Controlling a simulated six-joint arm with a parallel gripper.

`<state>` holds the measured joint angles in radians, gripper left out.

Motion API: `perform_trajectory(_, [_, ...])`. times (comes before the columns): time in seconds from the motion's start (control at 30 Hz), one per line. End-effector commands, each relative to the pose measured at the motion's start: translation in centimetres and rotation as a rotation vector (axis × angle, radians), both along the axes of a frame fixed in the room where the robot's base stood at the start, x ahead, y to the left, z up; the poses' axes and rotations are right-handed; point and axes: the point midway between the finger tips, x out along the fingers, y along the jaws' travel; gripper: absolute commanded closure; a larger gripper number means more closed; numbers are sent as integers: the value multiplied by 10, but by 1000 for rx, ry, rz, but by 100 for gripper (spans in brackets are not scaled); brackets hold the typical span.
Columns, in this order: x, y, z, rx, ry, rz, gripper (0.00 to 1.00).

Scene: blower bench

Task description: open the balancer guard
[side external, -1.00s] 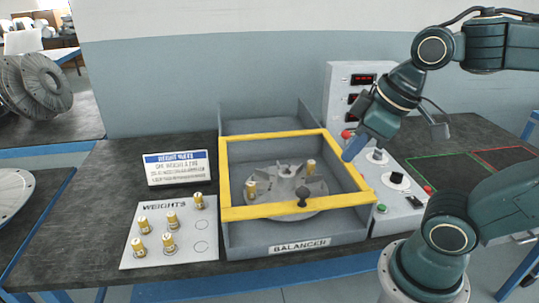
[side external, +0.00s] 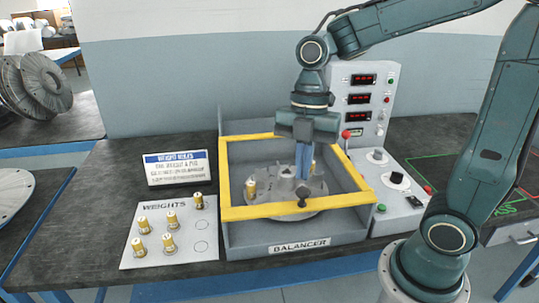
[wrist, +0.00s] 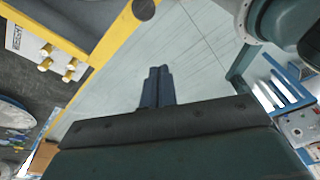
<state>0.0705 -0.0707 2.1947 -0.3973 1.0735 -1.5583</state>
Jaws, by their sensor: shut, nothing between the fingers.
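The balancer guard is a yellow frame (side external: 233,178) lying closed over the grey balancer box (side external: 245,238). A dark knob (side external: 302,197) stands on its front bar. The knob also shows at the top of the wrist view (wrist: 143,9), on the yellow bar. My gripper (side external: 303,178) points down over the guard, its blue fingers shut and empty. In the side view the fingertips appear just above and behind the knob. In the wrist view the fingertips (wrist: 158,70) show apart from it. The fingers hide part of the rotor (side external: 280,186) inside the box.
A white weights plate (side external: 140,254) with several brass weights lies left of the box. A weight rules sign (side external: 177,167) stands behind it. A control panel (side external: 388,190) with knobs and buttons and a display tower (side external: 362,105) stand at the right.

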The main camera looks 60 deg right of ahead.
Motion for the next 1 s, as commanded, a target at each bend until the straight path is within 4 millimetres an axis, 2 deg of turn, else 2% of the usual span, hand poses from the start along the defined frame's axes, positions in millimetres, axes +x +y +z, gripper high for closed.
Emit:
perform_trajectory(0.2, [14, 3, -17, 71, 39, 321, 100])
perform_trajectory(0.4, [20, 4, -26, 118, 47, 488, 100])
perform_trajectory(0.77, [20, 5, -29, 129, 48, 522, 100])
perform_trajectory(1.0, [16, 9, -44, 129, 51, 520, 100])
